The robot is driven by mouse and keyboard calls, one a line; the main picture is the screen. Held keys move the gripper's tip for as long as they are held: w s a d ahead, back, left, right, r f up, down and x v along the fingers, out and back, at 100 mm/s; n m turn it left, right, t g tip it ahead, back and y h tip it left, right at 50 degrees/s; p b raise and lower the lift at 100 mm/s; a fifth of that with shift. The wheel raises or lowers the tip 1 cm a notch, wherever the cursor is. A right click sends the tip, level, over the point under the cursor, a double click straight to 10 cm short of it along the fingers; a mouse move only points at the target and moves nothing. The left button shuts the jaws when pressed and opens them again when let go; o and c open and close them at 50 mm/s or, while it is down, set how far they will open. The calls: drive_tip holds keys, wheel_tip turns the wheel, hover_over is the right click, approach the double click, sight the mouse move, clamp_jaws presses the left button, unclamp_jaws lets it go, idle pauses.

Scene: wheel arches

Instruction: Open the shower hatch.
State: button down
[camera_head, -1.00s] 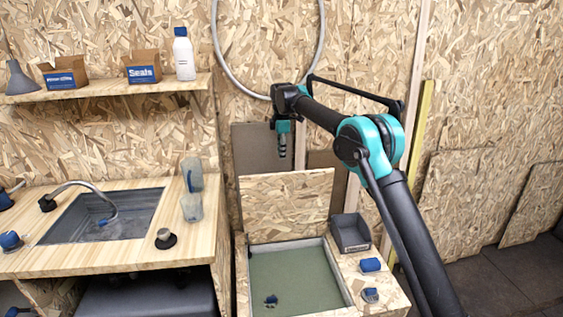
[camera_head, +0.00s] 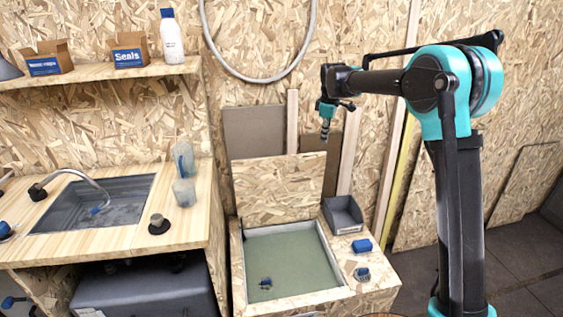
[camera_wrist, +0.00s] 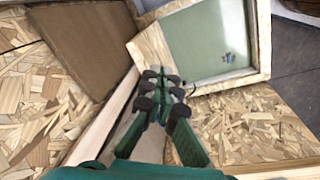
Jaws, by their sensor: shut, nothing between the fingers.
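The shower hatch is a speckled chipboard panel (camera_head: 278,190) that stands upright along the back edge of the green shower tray (camera_head: 285,265). The tray lies uncovered in its wooden box, and its green floor also shows in the wrist view (camera_wrist: 205,42). My gripper (camera_head: 325,133) points down, above and to the right of the panel's top edge, and is apart from it. In the wrist view my gripper's fingers (camera_wrist: 163,88) are together with nothing held. A chipboard surface below the tray there seems to be the hatch, but I cannot be sure.
A grey bin (camera_head: 343,214) and blue items (camera_head: 362,246) sit on the box's right ledge. A small blue-topped piece (camera_head: 265,283) lies in the tray. A sink counter (camera_head: 100,240) stands left. Boards (camera_head: 253,132) lean on the back wall.

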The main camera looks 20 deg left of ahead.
drive_tip(key=s+d+f+m, duration=0.1)
drive_tip(key=s+d+m, duration=0.35)
drive_tip(key=d, duration=0.85)
drive_tip(key=s+d+f+m+t, duration=0.1)
drive_tip(key=s+d+f+m, duration=0.1)
drive_tip(key=s+d+f, duration=0.35)
drive_tip(key=s+d+f+m+t+h, duration=0.1)
drive_tip(key=s+d+f+m+t, duration=0.1)
drive_tip(key=s+d, duration=0.65)
drive_tip(key=s+d+f+m+t, duration=0.1)
drive_tip(key=s+d+f+m, duration=0.1)
drive_tip(key=s+d+f, duration=0.4)
drive_tip(key=n+t+y, duration=0.7)
drive_tip(key=n+y, duration=0.1)
drive_tip(key=n, duration=2.8)
approach(280, 159)
drive_tip(key=shift+m, duration=0.25)
drive_tip(key=x, duration=0.5)
drive_tip(key=shift+f, duration=0.35)
drive_tip(key=shift+w+a, duration=0.3)
drive_tip(key=shift+w, duration=0.35)
